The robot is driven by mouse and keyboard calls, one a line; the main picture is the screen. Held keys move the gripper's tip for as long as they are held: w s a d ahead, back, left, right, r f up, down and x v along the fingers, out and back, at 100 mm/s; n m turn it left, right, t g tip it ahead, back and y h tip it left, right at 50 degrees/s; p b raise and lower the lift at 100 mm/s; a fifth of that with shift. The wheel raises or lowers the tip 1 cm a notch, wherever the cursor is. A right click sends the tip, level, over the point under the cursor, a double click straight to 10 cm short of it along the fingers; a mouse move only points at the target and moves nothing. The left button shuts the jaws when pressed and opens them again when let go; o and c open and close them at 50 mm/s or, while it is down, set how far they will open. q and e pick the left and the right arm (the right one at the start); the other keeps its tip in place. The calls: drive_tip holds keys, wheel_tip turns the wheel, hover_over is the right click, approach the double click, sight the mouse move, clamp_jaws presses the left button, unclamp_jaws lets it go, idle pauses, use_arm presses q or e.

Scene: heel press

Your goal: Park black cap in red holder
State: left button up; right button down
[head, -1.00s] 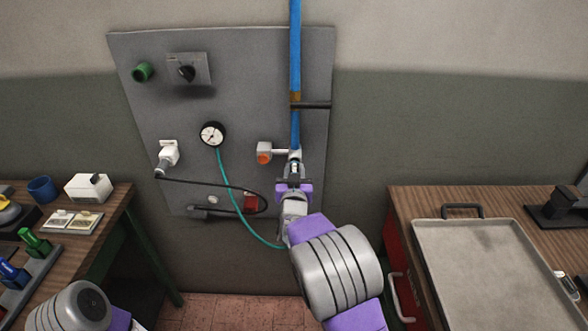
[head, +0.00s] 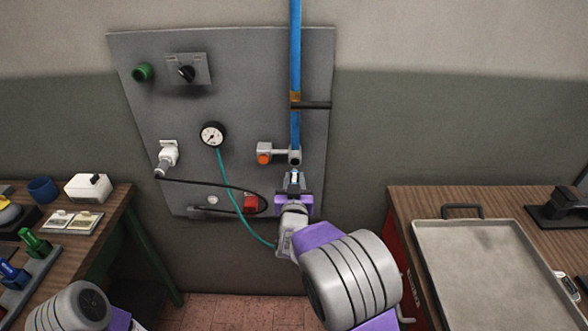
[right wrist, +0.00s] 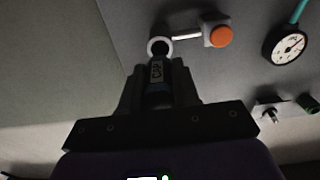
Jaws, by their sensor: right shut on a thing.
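My right gripper (head: 294,184) is shut on a dark cap (right wrist: 157,72) with a pale label reading "CAP", seen between the fingers in the right wrist view. It is just below the open end of the white pipe fitting (head: 295,157) under the blue pipe, with a small gap between. The fitting's ring (right wrist: 160,46) shows beyond the cap in the wrist view. The red holder (head: 250,202) is on the grey panel, left of and slightly below my right gripper. My left gripper is out of view; only part of that arm shows at lower left.
An orange-ended valve (head: 265,154) and a gauge (head: 212,135) with a green hose (head: 231,200) are on the panel. A black cable (head: 215,184) loops near the red holder. A bench with a metal tray (head: 480,270) stands at right, another bench at left.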

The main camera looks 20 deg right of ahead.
drive_tip(key=shift+s+a, duration=0.15)
drive_tip(key=shift+s, duration=0.2)
drive_tip(key=shift+s+a, duration=0.1)
drive_tip(key=shift+s, duration=0.15)
drive_tip(key=shift+f, duration=0.25)
drive_tip(key=w+a+f+b, duration=0.2)
drive_tip(key=a+f+b, duration=0.2)
drive_tip(key=a+f, duration=0.3)
drive_tip(key=w+a+f+b, duration=0.2)
drive_tip(key=a+f+b, duration=0.3)
drive_tip(key=f, duration=1.1)
drive_tip(key=shift+w+a+f, duration=0.25)
drive_tip(key=shift+a, duration=1.35)
drive_tip(key=shift+x, duration=2.5)
